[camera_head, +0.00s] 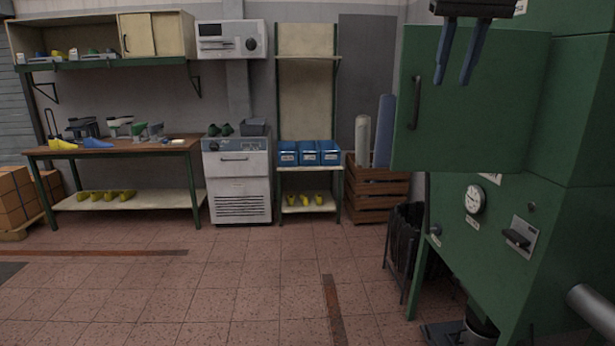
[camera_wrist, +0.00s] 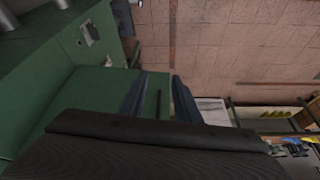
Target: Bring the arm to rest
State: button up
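My gripper (camera_head: 452,84) hangs at the upper right of the head view, in front of the green cabinet door (camera_head: 490,125). Its two blue-grey fingers point down and stand apart with nothing between them. In the wrist view the fingers of my gripper (camera_wrist: 160,88) are also apart. The green door and its dark handle show behind the gap there. I cannot tell how far the fingertips are from the door.
A green machine (camera_head: 570,230) with a gauge fills the right side. A workbench (camera_head: 120,150) with shoe lasts, a white oven unit (camera_head: 238,180), blue bins (camera_head: 308,153) and a wooden crate (camera_head: 375,190) line the back wall. The tiled floor (camera_head: 230,290) is mostly clear.

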jog(key=s+a+f+g, duration=0.1)
jog(key=a+f, duration=0.1)
jog(key=f, duration=1)
jog(key=s+a+f+g, duration=0.1)
jog(key=a+f, duration=0.1)
jog(key=f, duration=1)
jog(key=s+a+f, duration=0.2)
jog(key=s+f, duration=0.6)
jog(key=f, duration=0.3)
jog(key=s+a+f+n+g, duration=0.1)
jog(key=s+a+f, duration=0.1)
jog(key=s+f, duration=0.6)
notch_tip(320, 180, down, 3)
jog(key=shift+a+y+b, duration=0.25)
jog(key=shift+y+b, duration=0.05)
jog(key=shift+b, duration=0.15)
jog(key=shift+s, duration=0.1)
